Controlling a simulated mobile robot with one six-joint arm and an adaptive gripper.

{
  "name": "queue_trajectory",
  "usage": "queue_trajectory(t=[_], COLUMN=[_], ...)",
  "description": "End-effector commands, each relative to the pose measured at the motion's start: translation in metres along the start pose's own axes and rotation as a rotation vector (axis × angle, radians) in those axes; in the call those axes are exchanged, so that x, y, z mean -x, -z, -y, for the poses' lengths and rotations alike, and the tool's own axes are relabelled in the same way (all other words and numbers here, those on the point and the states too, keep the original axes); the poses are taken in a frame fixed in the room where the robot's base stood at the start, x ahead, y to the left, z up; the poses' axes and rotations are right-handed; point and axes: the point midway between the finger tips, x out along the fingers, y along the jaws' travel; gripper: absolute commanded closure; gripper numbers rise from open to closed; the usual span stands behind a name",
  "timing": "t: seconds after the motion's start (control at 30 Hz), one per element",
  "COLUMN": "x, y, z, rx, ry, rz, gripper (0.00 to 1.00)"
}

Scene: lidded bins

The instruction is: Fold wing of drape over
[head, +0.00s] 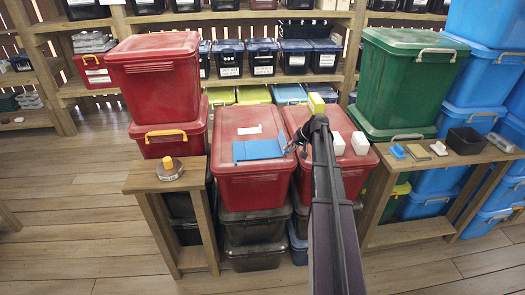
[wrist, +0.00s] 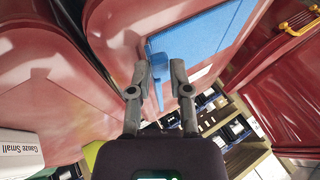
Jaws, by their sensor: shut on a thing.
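The blue drape (head: 258,150) lies on the lid of the middle red bin (head: 240,191). In the wrist view the drape (wrist: 205,40) is a flat blue sheet with a narrow strip, its wing (wrist: 158,91), reaching down between my fingers. My gripper (head: 290,148) is at the drape's right edge, near the gap between two red bins. In the wrist view my gripper (wrist: 159,74) is shut on the wing. Part of the bin to the right is hidden behind my arm.
A white label (head: 249,130) lies behind the drape. On the right red bin stand white boxes (head: 360,143) and a yellow-green box (head: 316,103). A small stand at left holds a yellow-topped round item (head: 169,168). Stacked red, green and blue bins flank both sides.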

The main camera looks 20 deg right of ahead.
Motion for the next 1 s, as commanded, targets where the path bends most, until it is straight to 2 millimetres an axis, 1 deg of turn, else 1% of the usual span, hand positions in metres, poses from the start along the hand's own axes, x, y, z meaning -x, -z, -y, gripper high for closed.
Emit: queue_trajectory(t=[0.4, 0.73, 0.77, 0.8, 0.83, 0.87, 1.0], x=[-0.0012, 0.0004, 0.0004, 0.0004, 0.0004, 0.0004, 0.0006], y=[0.0, 0.0003, 0.0003, 0.0003, 0.0003, 0.0003, 0.0003], z=[-0.0087, -0.0079, -0.0079, -0.0079, -0.0079, -0.0079, -0.008], rx=[-0.038, -0.044, -0.044, -0.044, -0.044, -0.044, -0.044], ry=[0.103, 0.122, 0.122, 0.121, 0.121, 0.121, 0.121], rz=[0.0, 0.001, 0.001, 0.0, 0.0, 0.0, 0.0], gripper=[1.0, 1.0, 0.72, 0.6, 0.51, 0.49, 0.49])
